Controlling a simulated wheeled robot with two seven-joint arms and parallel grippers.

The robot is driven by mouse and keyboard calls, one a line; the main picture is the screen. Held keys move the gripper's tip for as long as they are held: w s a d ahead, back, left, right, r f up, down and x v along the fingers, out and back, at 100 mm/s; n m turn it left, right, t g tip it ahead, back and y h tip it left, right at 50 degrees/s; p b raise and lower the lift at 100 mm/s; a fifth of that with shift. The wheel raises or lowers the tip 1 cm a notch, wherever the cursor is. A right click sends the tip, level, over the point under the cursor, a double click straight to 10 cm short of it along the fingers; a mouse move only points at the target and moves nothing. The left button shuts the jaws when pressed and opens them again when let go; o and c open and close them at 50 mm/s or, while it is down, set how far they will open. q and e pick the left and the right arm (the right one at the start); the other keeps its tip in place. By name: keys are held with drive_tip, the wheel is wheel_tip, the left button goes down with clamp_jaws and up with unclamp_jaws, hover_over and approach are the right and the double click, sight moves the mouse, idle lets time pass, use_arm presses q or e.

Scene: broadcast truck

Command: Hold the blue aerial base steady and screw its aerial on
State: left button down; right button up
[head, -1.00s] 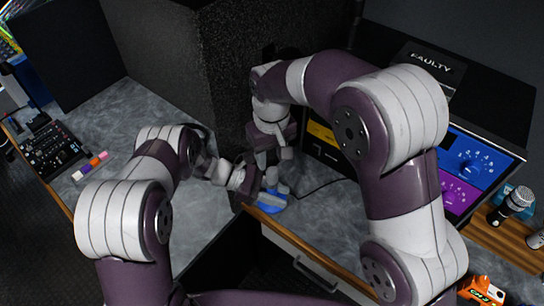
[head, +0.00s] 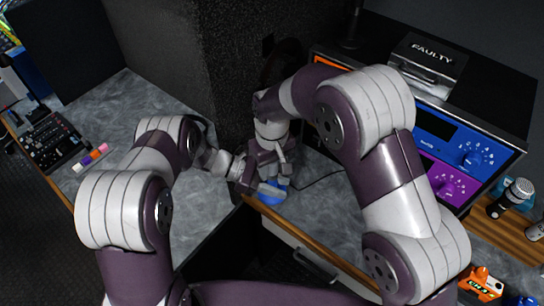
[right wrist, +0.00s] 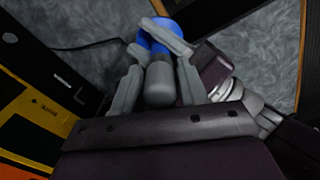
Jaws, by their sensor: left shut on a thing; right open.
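The blue aerial base (head: 270,196) stands on the grey worktop near its front edge; it also shows at the top of the right wrist view (right wrist: 163,24). My left gripper (head: 262,187) is shut on the base from the left, one grey finger crossing it in the right wrist view. A grey, round-ended cylinder (right wrist: 160,84), seemingly the aerial, is between the fingers of my right gripper (right wrist: 160,55), in line with the base. The right gripper (head: 275,170) is open around it, above the base. The joint between cylinder and base is hidden, so I cannot tell whether they are joined.
A dark speckled cabinet (head: 240,60) rises close behind the grippers. A rack with blue and purple knob panels (head: 455,145) stands to the right, carrying a case marked FAULTY (head: 428,62). A thin black cable runs near the base.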

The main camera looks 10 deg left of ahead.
drive_tip(key=shift+f, duration=0.2)
clamp_jaws()
drive_tip(key=m, duration=0.3)
